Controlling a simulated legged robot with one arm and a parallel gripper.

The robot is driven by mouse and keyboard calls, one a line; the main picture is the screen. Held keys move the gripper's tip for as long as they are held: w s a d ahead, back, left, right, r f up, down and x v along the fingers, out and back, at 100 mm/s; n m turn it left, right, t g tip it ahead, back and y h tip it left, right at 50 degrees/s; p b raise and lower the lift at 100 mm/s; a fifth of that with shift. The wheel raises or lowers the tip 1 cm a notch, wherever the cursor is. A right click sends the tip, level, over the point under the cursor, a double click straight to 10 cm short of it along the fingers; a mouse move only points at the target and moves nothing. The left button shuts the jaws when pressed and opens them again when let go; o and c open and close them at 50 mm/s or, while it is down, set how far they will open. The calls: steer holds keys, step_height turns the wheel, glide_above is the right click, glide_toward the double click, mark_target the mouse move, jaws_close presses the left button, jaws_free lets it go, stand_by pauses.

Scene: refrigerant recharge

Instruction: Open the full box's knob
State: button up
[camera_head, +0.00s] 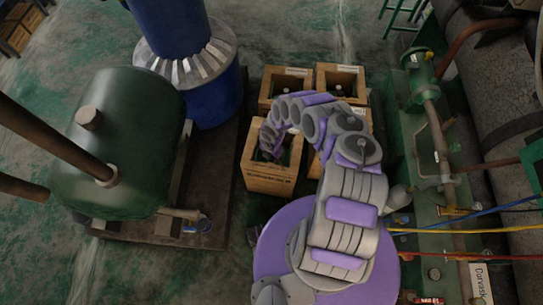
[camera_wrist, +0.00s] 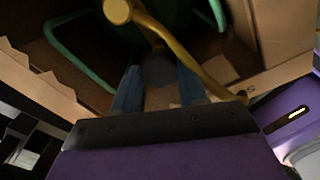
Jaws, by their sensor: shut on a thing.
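My gripper (camera_wrist: 159,88) is shut on a dark grey knob (camera_wrist: 158,70), with one blue finger on each side of it. The knob adjoins a brass-coloured valve pipe (camera_wrist: 150,22) inside a wooden box, above a dark green tank that shows only in part. In the head view my arm bends down into the front left wooden box (camera_head: 269,181). My gripper is largely hidden there by the box and my own arm links. The head view does not show the knob clearly.
A green tubular handle (camera_wrist: 75,60) curves beside the valve, and the box walls stand close around my gripper. Other wooden boxes (camera_head: 341,79) stand behind and to the right. A green tank (camera_head: 125,140) is at left; green machinery with pipes (camera_head: 425,95) is at right.

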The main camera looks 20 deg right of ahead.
steer(key=shift+w, duration=0.1)
steer(key=o, duration=1.1)
steer(key=shift+c, duration=0.2)
steer(key=shift+r, duration=0.1)
step_height(320, 180, up, 17)
steer(key=p, duration=0.9)
steer(key=shift+d+r, duration=0.1)
steer(key=shift+d, duration=0.05)
